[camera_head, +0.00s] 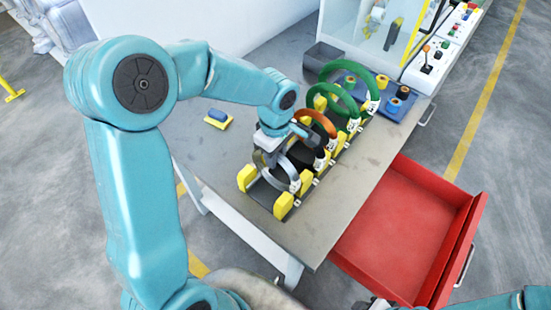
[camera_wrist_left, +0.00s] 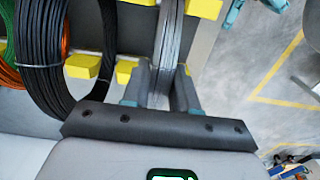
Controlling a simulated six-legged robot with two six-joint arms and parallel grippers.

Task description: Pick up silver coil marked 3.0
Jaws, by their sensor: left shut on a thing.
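The silver coil (camera_head: 293,176) stands upright in the nearest slot of a rack with yellow blocks (camera_head: 283,206), on the grey table. A white tag hangs on its lower right side; I cannot read the number. My left gripper (camera_head: 270,154) reaches down onto the coil's upper left part. In the left wrist view the silver coil (camera_wrist_left: 171,35) runs between the two fingers of the left gripper (camera_wrist_left: 160,92), which are shut on it. My right gripper (camera_head: 380,303) barely shows at the bottom edge, and its jaws cannot be made out.
A black coil (camera_wrist_left: 45,60), an orange coil (camera_head: 325,121) and green coils (camera_head: 366,79) stand farther along the rack. A blue and yellow block (camera_head: 217,119) lies on the table (camera_head: 205,158). A red drawer (camera_head: 400,230) stands open at right.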

